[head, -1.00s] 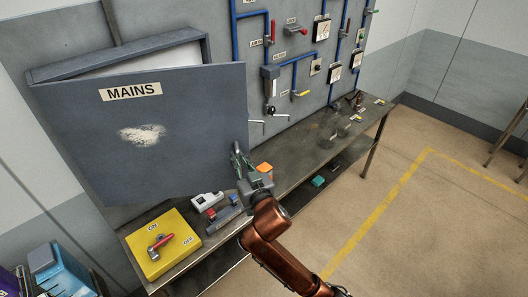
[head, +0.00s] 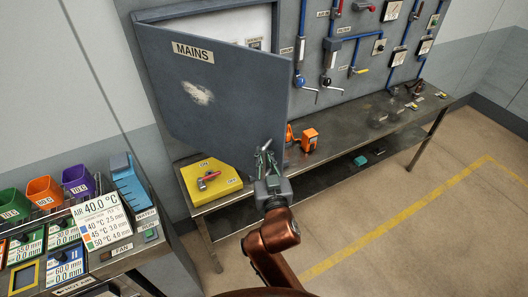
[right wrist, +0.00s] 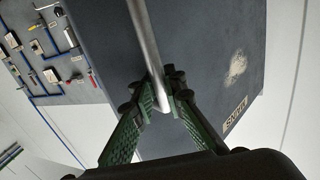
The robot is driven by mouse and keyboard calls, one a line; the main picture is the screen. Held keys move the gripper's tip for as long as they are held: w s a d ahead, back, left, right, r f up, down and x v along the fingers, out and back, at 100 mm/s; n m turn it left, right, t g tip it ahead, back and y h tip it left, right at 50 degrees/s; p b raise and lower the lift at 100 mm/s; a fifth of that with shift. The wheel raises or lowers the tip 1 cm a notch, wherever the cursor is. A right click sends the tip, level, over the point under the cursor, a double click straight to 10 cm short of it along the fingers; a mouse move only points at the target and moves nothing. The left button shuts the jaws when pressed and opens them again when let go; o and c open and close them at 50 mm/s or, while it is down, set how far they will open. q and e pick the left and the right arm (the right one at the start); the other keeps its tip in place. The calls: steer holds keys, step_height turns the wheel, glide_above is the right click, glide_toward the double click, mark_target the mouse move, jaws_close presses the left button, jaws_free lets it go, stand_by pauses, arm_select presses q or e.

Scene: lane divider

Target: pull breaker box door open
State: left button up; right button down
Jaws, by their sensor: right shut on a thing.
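The breaker box door (head: 225,110) is a dark grey panel with a MAINS label (head: 193,51) and a pale scuff. It stands swung out from the breaker box (head: 270,8), whose light interior and labels show above it. My right gripper (head: 265,155) is at the door's lower right corner. In the right wrist view, its green fingers (right wrist: 162,100) are shut around a pale metal bar (right wrist: 146,45) in front of the door face (right wrist: 205,50). The bar's attachment to the door is partly hidden. My left gripper is not in view.
A metal bench (head: 375,130) runs below the wall panel, bearing a yellow switch box (head: 215,187) and an orange item (head: 309,140). A cart with coloured bins (head: 45,191) and a temperature sign (head: 103,215) stands at left. The floor at right is clear.

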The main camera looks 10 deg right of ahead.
steer(key=shift+d, duration=0.15)
steer(key=c, duration=2)
jaws_free()
steer(key=shift+d, duration=0.1)
